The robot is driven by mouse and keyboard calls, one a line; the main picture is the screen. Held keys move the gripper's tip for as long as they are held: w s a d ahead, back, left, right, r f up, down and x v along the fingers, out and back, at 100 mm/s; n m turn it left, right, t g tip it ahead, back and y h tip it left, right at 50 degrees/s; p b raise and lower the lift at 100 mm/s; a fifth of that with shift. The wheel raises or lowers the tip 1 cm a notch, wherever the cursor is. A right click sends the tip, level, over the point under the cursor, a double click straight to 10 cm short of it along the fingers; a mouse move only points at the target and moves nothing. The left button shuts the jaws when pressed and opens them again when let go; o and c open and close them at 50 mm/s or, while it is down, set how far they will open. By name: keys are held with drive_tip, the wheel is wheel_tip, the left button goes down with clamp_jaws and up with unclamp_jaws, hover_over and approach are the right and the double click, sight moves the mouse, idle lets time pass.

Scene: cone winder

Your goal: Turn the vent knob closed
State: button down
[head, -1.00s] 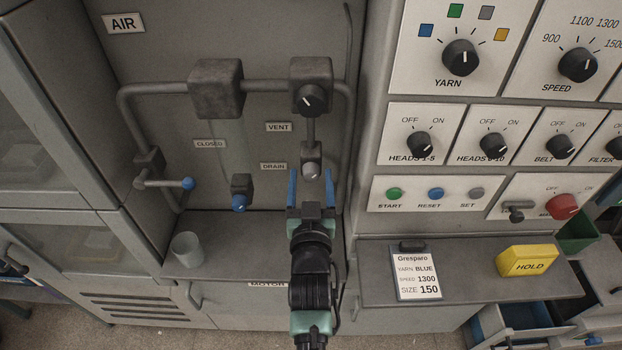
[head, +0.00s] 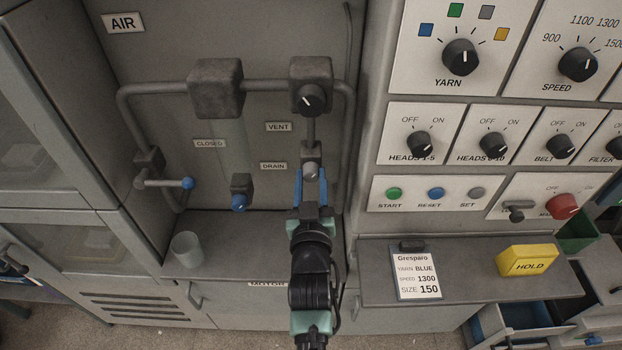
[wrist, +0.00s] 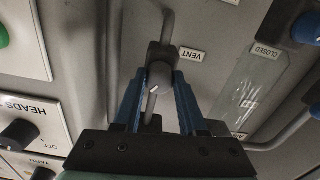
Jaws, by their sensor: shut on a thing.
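The vent knob (head: 311,171) is a small light grey round knob on a dark block, on the vertical pipe below the black pointer knob. The VENT label (head: 278,127) is up and to its left. My gripper (head: 311,183) reaches it from below, its two blue fingers shut on the knob's left and right sides. In the wrist view, the knob (wrist: 157,80) sits between the fingers and shows a short white pointer mark. The VENT label (wrist: 191,54) is beside it. The fingers hide the knob's sides.
The black pointer knob (head: 311,99) is on the block above. The DRAIN label (head: 273,166) and the blue drain knob (head: 239,202) are to the left. A grey cup (head: 187,249) stands on the ledge. The switch panel (head: 375,193) rises close on the right.

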drive_tip(key=n, duration=0.4)
drive_tip(key=n+p, duration=0.1)
drive_tip(key=n, duration=0.6)
drive_tip(key=shift+n, duration=0.3)
drive_tip(key=shift+n+p, duration=0.35)
drive_tip(key=shift+n, duration=1.55)
drive_tip(key=shift+c, duration=2.3)
unclamp_jaws()
drive_tip(key=shift+r, duration=0.1)
drive_tip(key=shift+s+d, duration=0.1)
